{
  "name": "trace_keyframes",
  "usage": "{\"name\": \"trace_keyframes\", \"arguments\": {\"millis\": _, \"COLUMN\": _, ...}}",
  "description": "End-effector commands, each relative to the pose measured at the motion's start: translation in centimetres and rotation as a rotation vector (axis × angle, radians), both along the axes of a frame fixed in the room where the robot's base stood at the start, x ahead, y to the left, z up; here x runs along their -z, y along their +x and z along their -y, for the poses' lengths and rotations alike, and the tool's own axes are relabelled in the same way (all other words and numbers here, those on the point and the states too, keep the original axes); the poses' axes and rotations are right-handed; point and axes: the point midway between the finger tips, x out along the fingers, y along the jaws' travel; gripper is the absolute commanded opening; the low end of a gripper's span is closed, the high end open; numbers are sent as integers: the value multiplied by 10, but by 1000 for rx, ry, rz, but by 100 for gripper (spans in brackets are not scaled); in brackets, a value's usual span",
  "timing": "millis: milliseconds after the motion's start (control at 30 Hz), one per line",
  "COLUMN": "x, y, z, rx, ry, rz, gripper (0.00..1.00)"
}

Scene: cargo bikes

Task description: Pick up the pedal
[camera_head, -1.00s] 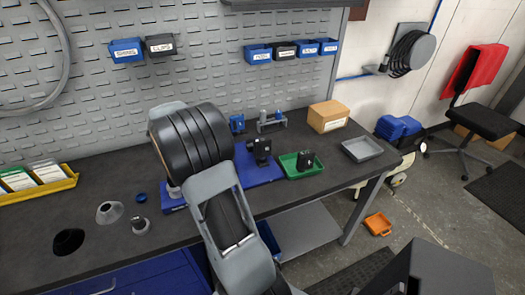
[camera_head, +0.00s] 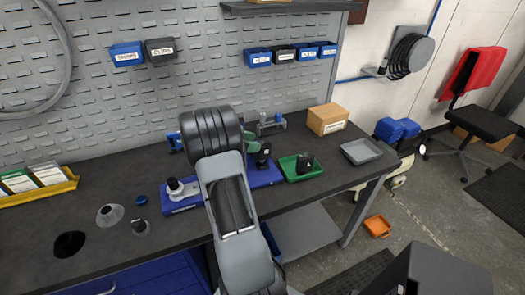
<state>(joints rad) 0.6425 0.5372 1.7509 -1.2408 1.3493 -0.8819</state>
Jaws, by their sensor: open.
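A small dark block-shaped part (camera_head: 304,163), which looks like the pedal, stands in a green tray (camera_head: 286,172) on the workbench. Another dark part (camera_head: 263,155) stands on the blue base to the left of the tray. I cannot tell its exact shape. My arm reaches up over the bench in front of the blue base, left of the tray. My gripper is hidden behind the arm's thick black joint, so its fingers do not show.
The dark workbench holds a grey tray (camera_head: 361,151), a cardboard box (camera_head: 327,118), a white-and-black fitting (camera_head: 181,189) on the blue base (camera_head: 183,206), and grey cones (camera_head: 110,214) at left. A yellow bin (camera_head: 40,190) sits further left. The pegboard rises behind.

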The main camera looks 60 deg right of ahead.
Motion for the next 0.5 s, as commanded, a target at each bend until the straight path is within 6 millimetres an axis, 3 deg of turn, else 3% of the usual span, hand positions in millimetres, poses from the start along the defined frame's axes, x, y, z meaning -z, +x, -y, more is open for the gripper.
{"name": "trace_keyframes", "arguments": {"millis": 200, "x": 9, "y": -19, "z": 22, "rx": 2, "ry": 1, "rz": -2, "gripper": 53}}
{"name": "trace_keyframes", "arguments": {"millis": 500, "x": 15, "y": -26, "z": 31, "rx": 0, "ry": -1, "rz": 1, "gripper": 53}}
